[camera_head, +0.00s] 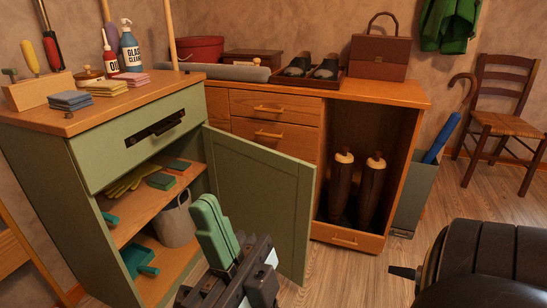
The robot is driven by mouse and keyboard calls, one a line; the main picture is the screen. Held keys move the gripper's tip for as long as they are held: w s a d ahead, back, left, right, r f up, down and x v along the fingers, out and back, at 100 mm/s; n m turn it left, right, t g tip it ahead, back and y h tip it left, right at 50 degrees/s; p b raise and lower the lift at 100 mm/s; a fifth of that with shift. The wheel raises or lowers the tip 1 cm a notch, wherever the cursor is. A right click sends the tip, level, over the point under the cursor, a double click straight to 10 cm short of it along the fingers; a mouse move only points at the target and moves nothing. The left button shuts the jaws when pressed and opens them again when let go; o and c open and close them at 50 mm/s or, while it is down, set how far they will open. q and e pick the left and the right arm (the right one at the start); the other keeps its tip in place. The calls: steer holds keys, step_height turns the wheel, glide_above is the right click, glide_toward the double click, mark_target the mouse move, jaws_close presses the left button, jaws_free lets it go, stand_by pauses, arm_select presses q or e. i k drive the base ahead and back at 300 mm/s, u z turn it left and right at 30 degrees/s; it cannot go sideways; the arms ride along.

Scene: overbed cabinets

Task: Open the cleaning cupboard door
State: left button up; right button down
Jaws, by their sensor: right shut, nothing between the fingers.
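The sage-green cleaning cupboard (142,152) stands at the left. Its green door (262,200) is swung wide open toward the right, and the inside shows below the drawer front. The door hangs from the right side of the opening. My right gripper (213,225), with green fingers, is at the bottom middle, in front of the door's left lower part. Its fingers are shut with nothing between them. I cannot tell whether they touch the door. The door's handle is not visible. My left gripper is not in view.
Inside the cupboard are yellow gloves (130,181), a grey bucket (175,220) and a green dustpan (139,261). A wooden cabinet (405,92) with boots (371,187) stands behind the door. Bottles and cloths (70,100) sit on the cupboard top.

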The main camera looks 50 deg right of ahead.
mark_target(261, 189)
steer(key=z, duration=0.5)
steer(key=i, duration=0.85)
steer(key=z, duration=0.7)
